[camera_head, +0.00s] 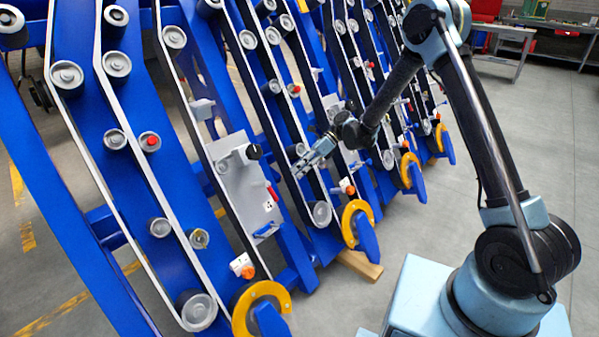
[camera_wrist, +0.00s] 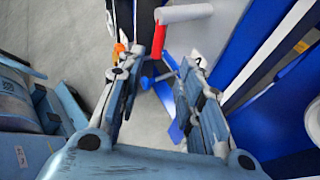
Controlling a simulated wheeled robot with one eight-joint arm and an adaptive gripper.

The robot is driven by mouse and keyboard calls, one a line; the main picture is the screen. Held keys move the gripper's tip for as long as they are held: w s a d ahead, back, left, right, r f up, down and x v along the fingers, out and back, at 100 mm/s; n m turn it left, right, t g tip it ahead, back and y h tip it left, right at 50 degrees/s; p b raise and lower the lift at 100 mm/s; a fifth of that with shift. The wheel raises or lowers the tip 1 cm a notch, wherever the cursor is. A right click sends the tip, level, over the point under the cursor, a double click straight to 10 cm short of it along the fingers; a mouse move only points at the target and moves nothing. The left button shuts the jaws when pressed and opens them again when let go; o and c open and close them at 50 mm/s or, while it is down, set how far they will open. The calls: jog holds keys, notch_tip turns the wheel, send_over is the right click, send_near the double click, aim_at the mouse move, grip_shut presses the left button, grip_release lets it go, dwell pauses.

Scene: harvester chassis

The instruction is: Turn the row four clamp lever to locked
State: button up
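My gripper (camera_head: 312,160) reaches left from my arm toward the blue row units in the head view. In the wrist view its two fingers (camera_wrist: 165,95) are spread apart with nothing held between them. A red lever (camera_wrist: 158,38) shows beyond the fingertips, close to a grey cylinder (camera_wrist: 185,14). In the head view a grey panel (camera_head: 240,190) left of the gripper carries a black knob (camera_head: 254,152) and a small red handle (camera_head: 272,192). I cannot tell which row is row four, nor whether a lever is locked.
Orange-yellow rings (camera_head: 262,305) and orange knobs sit at the lower ends of the rows. Rollers and belts run along the blue frames. A wooden block (camera_head: 360,265) lies on the floor. Open grey floor (camera_head: 540,130) is at the right, with a workbench (camera_head: 510,45) behind.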

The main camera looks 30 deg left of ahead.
aim_at(272, 192)
jog(key=c, duration=0.5)
jog(key=shift+w+a+n, duration=0.1)
jog(key=shift+w+n, duration=0.1)
jog(key=shift+n, duration=0.3)
grip_shut()
jog(key=w+r+n+t+h, duration=0.2)
jog(key=w+n+h, duration=0.15)
jog(key=n, duration=0.45)
jog(key=s+a+r+x, duration=0.1)
jog(key=x, duration=1.1)
jog(key=shift+s+a, duration=0.2)
jog(key=shift+s, duration=0.35)
